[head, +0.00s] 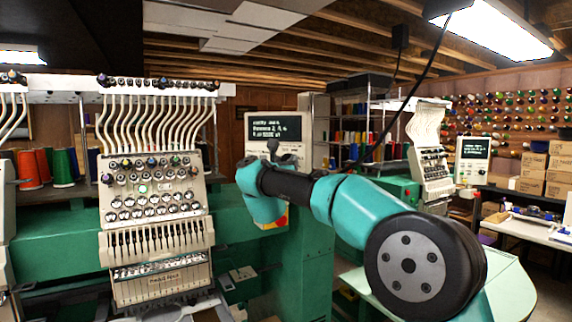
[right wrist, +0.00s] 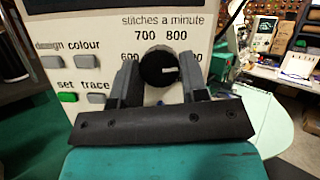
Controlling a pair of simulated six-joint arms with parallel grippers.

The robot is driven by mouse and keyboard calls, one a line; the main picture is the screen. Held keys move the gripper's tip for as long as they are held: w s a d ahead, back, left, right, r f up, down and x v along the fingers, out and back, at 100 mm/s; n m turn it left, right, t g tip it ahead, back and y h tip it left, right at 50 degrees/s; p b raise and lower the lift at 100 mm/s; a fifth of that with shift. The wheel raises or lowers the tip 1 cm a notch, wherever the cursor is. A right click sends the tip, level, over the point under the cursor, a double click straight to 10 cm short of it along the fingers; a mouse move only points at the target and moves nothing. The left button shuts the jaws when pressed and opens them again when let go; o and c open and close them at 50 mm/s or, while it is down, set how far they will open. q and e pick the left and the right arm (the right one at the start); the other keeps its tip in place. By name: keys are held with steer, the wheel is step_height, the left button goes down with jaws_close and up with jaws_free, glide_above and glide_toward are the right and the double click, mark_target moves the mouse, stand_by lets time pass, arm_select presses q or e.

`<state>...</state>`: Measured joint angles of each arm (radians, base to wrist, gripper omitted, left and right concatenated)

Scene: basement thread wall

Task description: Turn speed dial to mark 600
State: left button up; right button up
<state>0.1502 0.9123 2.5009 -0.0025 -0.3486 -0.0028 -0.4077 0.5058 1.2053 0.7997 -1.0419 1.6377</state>
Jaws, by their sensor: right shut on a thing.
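The speed dial (right wrist: 160,69) is a round black knob with a white pointer line, on a cream control panel (right wrist: 95,40) in the right wrist view. The pointer points to the right, roughly level. The marks 700 and 800 stand above the dial; the 600 mark (right wrist: 127,56) on its left is partly covered by a finger. My right gripper (right wrist: 160,68) is shut on the dial, one grey finger on each side. In the head view my right gripper (head: 272,150) is at the panel below its screen (head: 275,127), and the dial is hidden there. My left gripper is not in view.
Grey buttons and a green set button (right wrist: 67,97) are left of the dial. A multi-needle embroidery head (head: 155,210) stands left of the panel. A second machine (head: 430,150) and a bench with cardboard boxes (head: 545,170) are at the right.

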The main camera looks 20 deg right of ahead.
steer(key=c, duration=0.3)
steer(key=shift+c, duration=0.2)
steer(key=shift+n, duration=0.7)
steer(key=n+g+y, duration=0.1)
steer(key=n+y, duration=0.1)
steer(key=n, duration=0.6)
steer(key=n+g+y, duration=0.2)
steer(key=n, duration=0.6)
steer(key=r+n+g+y, duration=0.1)
steer(key=n+y, duration=0.1)
steer(key=n, duration=0.7)
steer(key=shift+s+d+g+y, duration=0.1)
steer(key=shift+g+y, duration=0.2)
steer(key=shift+y, duration=0.1)
steer(key=n+g, duration=0.1)
steer(key=n, duration=0.1)
steer(key=shift+r+n+h, duration=0.15)
steer(key=shift+n+h, duration=0.15)
steer(key=shift+h, duration=0.1)
steer(key=shift+n+g+h, duration=0.7)
steer(key=shift+n+g, duration=0.2)
steer(key=shift+n, duration=0.7)
steer(key=shift+r, duration=0.1)
